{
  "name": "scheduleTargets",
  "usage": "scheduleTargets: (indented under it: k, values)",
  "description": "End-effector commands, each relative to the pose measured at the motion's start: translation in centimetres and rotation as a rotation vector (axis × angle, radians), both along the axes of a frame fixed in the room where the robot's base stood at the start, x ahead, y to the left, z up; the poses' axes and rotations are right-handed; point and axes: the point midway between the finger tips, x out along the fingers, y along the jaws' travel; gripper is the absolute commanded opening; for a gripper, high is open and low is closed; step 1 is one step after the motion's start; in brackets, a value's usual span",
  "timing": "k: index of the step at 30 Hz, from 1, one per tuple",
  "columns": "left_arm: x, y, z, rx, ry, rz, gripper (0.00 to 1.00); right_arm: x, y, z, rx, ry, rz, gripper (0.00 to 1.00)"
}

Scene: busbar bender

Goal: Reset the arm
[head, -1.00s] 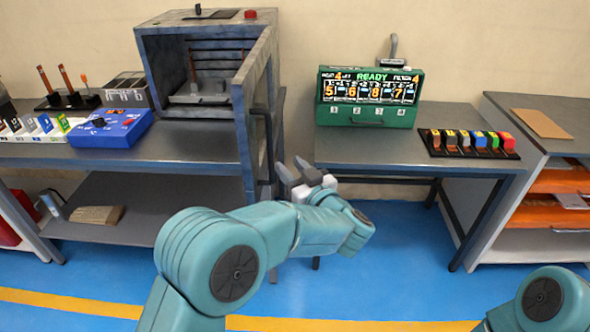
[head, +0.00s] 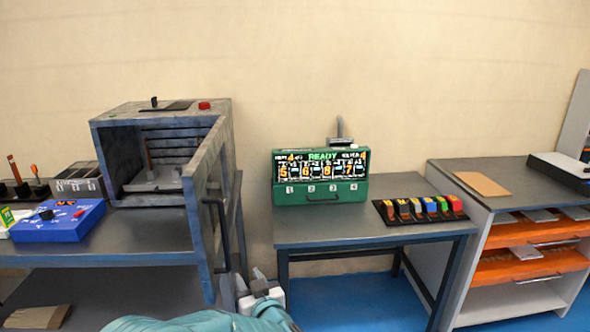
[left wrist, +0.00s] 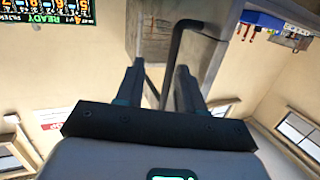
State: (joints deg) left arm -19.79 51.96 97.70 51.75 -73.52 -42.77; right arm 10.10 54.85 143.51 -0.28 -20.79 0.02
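My left arm comes in at the bottom of the head view, and its gripper (head: 250,279) is in front of the gap between the two tables, close to the open door's lower edge. In the left wrist view the two fingers (left wrist: 160,75) stand apart with nothing held between them. A black bar handle (left wrist: 176,50) shows beyond the fingers; I cannot tell how far off it is. My right arm and gripper are out of view.
A grey cabinet machine (head: 165,106) stands with its door (head: 207,205) swung open. A green box with a READY display (head: 320,190) and a rack of coloured blocks (head: 420,211) are on the right table (head: 375,240). A blue control box (head: 58,221) is on the left.

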Motion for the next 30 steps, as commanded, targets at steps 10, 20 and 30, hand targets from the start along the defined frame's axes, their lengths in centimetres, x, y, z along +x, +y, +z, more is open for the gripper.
scheduleTargets:
  k: [10,20,30]
  values:
    - [-12.5,0.7,-22.6,-0.348,0.613,-0.389,0.38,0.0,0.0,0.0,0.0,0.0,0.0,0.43]
    - [-32.1,-0.7,-29.8,-0.707,1.167,-0.477,0.38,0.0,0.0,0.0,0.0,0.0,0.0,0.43]
    - [-36.8,-1.1,-29.8,-0.787,1.297,-0.483,0.38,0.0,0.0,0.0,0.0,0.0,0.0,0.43]
